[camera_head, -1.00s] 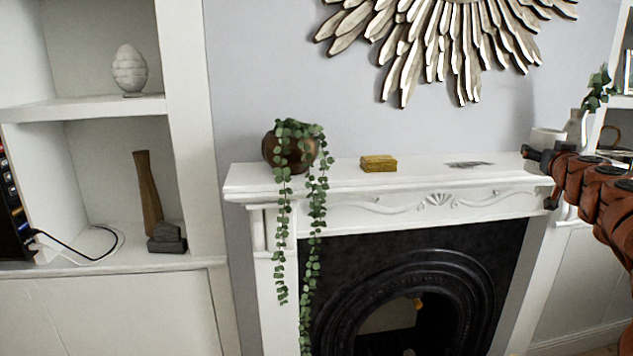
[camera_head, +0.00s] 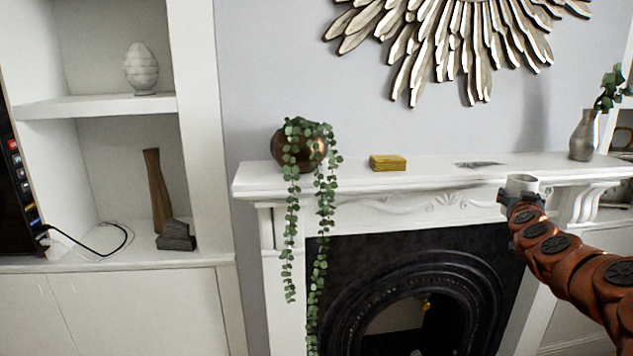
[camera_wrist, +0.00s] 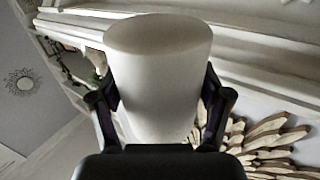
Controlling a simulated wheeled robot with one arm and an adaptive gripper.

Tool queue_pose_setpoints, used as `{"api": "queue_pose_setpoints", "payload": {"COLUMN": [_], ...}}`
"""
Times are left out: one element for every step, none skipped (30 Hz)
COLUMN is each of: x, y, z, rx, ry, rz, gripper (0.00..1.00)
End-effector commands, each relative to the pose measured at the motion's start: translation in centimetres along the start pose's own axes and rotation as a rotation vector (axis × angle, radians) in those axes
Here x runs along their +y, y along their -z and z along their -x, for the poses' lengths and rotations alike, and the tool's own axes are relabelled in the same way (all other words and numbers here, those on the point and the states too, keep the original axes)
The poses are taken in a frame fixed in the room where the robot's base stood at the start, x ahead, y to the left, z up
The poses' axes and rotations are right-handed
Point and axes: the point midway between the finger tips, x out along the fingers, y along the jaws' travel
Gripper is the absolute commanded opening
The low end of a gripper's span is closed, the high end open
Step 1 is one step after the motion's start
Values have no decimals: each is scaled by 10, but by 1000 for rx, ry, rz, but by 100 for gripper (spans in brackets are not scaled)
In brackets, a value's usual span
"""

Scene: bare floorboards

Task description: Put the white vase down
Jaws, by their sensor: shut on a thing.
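The white vase (camera_wrist: 158,75) fills the middle of the wrist view, between the two dark fingers of my gripper (camera_wrist: 160,112). My gripper is shut on it. In the head view, the top of the white vase (camera_head: 522,183) shows just beyond my gripper (camera_head: 521,198), in front of the right part of the mantel's front edge. Most of the vase is hidden there behind my gripper and arm. I cannot tell from the head view whether it touches the mantel.
The white mantel shelf (camera_head: 440,178) holds a bronze pot with a trailing plant (camera_head: 297,150), a yellow box (camera_head: 388,162), a flat grey item (camera_head: 478,164) and a grey vase with leaves (camera_head: 583,138). The shelf between yellow box and grey vase is mostly clear.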

Motion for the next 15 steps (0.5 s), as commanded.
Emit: {"api": "queue_pose_setpoints", "payload": {"x": [-4,-8,-14,-16,-19,-25,-29,-33,-37,-41,-46,-52,-57,-62,-69], "y": [-9,-15,-20,-24,-26,-32,-36,-39,-43,-46,-51,-56,-60,-62,-66], "z": [0,1,2,3,4,5,6,7,8,9,10,12,14,15,18], "rx": [-3,-5,-6,-5,-1,-3,-4,-4,-2,-2,-4,-6,-6,-3,-1], "ry": [-4,-4,-3,-5,-6,-4,-2,-1,-2,-1,2,8,11,14,18], "rz": [9,8,9,8,9,7,7,7,8,7,6,7,6,7,6], "gripper": [28,28,28,28,28,28,28,28,28,28,28,28,28,28,28]}}
